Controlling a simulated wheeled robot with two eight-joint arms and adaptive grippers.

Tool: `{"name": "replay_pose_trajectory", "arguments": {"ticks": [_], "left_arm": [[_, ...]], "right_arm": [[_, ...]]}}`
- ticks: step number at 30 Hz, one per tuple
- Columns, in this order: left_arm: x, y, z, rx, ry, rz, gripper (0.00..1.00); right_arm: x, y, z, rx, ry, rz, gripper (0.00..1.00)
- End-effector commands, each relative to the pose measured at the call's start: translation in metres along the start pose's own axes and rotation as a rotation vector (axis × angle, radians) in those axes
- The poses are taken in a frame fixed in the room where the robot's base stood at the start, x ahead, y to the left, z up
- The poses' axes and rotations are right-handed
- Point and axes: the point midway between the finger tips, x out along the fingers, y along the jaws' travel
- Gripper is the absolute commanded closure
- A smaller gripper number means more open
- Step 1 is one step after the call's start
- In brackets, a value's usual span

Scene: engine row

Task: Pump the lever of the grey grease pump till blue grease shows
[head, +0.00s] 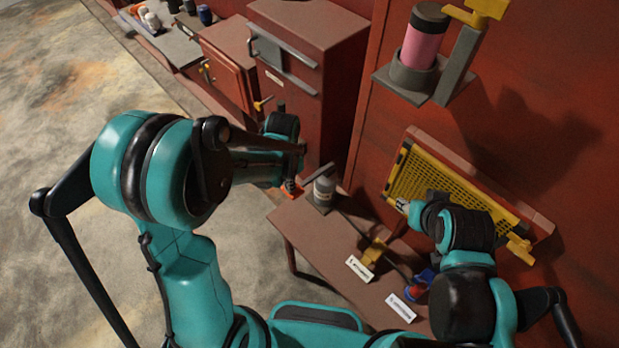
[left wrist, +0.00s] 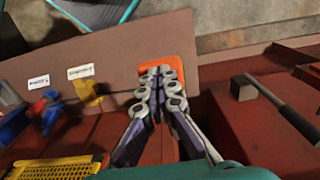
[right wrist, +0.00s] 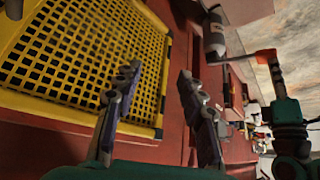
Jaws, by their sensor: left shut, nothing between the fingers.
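The grey grease pump (head: 323,191) stands upright at the back left of the brown bench. Its grey lever (head: 318,171) slants from the pump top to an orange end (head: 291,188); the pump (right wrist: 213,38) and orange end (right wrist: 263,56) also show in the right wrist view. My left gripper (left wrist: 164,72) is shut and empty, its fingertips right over the orange end (left wrist: 180,62); I cannot tell if they touch. My right gripper (right wrist: 158,75) is open and empty in front of a yellow grille. I see no blue grease at the pump.
A dark hose runs along the bench (head: 300,228) to a yellow block (head: 374,250) and a blue-and-red fitting (head: 418,287). Two white labels lie in front. The yellow mesh grille (head: 440,185) stands behind my right gripper. Red cabinets (head: 310,60) stand behind my left arm.

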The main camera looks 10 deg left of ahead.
Motion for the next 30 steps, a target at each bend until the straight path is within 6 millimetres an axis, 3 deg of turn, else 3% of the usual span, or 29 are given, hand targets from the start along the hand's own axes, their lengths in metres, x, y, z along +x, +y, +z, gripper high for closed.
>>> {"name": "replay_pose_trajectory", "arguments": {"ticks": [14, 20, 30], "left_arm": [[0.048, 0.0, 0.0, 0.0, 0.001, 0.0, 1.0], [0.037, 0.0, -0.001, 0.0, 0.001, 0.0, 1.0], [-0.009, 0.0, -0.001, 0.0, 0.0, 0.0, 1.0]], "right_arm": [[0.037, 0.0, 0.027, 0.0, 0.0, 0.0, 0.6], [0.029, 0.0, 0.021, 0.0, 0.0, 0.0, 0.6], [0.002, 0.0, 0.002, 0.0, 0.0, 0.0, 0.6]]}}
